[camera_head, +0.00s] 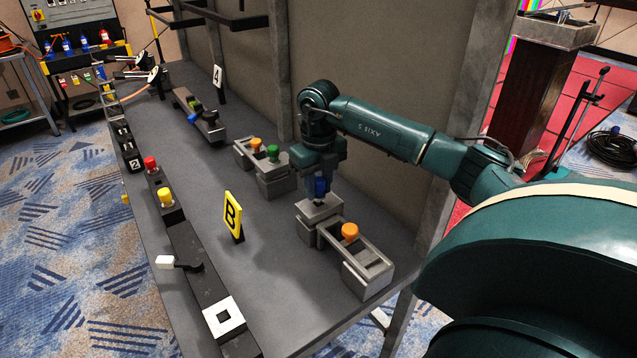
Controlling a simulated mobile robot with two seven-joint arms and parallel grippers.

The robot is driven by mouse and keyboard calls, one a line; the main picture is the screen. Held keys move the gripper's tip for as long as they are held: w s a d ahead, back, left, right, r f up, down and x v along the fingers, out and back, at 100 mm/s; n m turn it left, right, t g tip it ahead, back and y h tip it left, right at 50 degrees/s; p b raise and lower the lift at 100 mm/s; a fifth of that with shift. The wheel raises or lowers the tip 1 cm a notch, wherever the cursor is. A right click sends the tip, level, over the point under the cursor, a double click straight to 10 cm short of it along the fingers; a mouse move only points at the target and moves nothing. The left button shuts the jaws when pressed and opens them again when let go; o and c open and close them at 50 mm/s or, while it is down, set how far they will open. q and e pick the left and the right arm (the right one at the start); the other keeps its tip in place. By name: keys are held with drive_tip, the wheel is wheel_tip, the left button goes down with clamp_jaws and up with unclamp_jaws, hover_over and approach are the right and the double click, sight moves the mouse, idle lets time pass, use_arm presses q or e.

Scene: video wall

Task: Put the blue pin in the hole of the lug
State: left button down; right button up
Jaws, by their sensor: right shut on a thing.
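The blue pin (320,187) is upright in my right gripper (319,178), which is shut on it. The gripper points straight down over a grey block (319,209) that looks like the lug. The pin's lower end is at the top of this block; I cannot tell whether it is in the hole or just above it, as the hole is hidden. My left gripper is not in view.
A yellow B sign (233,214) stands to the left. A dark rail (195,258) runs along the left edge.

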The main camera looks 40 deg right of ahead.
drive_tip(key=shift+f, duration=0.25)
idle(0.3)
drive_tip(key=shift+f+b, duration=0.4)
drive_tip(key=shift+f, duration=0.1)
drive_tip(key=o, duration=1.1)
drive_tip(key=shift+o, duration=0.4)
drive_tip(key=o, duration=0.4)
